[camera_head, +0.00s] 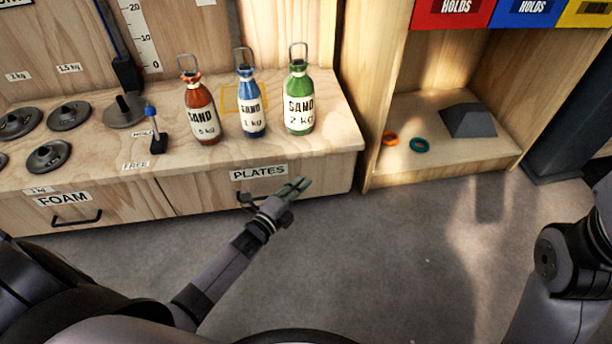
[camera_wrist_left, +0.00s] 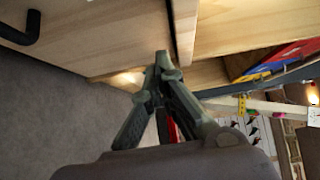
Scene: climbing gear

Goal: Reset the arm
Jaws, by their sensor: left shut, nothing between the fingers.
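My left arm reaches in from the lower left in the head view. My left gripper (camera_head: 298,187) is shut and empty, just in front of the drawer labelled PLATES (camera_head: 225,183), near the bench's right end. The left gripper also shows in the left wrist view (camera_wrist_left: 162,62), its fingertips together close to the wooden furniture. Part of my right arm (camera_head: 562,262) shows at the right edge of the head view; its gripper is out of view.
Red (camera_head: 202,110), blue (camera_head: 250,102) and green (camera_head: 299,101) sand bottles stand on the bench. Several grey plates lie at left. Floor (camera_head: 390,265) before me is clear.

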